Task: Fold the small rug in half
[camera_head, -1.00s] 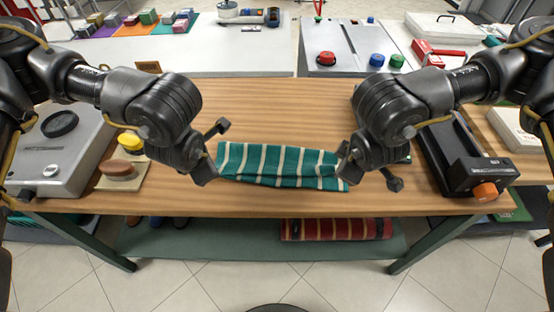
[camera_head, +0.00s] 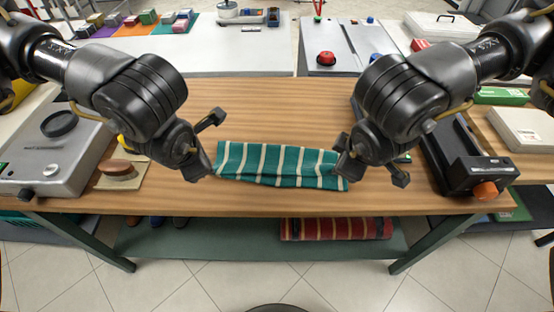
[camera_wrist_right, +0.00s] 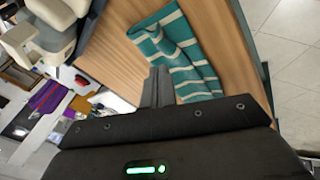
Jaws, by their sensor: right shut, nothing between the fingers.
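The small rug (camera_head: 282,165), teal with cream stripes, lies on the wooden table as a narrow band running left to right. It looks doubled over, with an uneven near edge and the right end slightly skewed. The right wrist view also shows the rug (camera_wrist_right: 178,55), just beyond the fingers. My right gripper (camera_head: 343,168) is at the rug's right end, its fingers (camera_wrist_right: 158,85) shut and empty. My left gripper (camera_head: 203,172) is just off the rug's left end; its finger gap is hidden.
A grey machine (camera_head: 52,155) and a brown brush (camera_head: 119,167) are at the left of the table. A black device with an orange knob (camera_head: 485,190) is at the right. A red striped roll (camera_head: 335,229) lies on the shelf below. The table behind the rug is clear.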

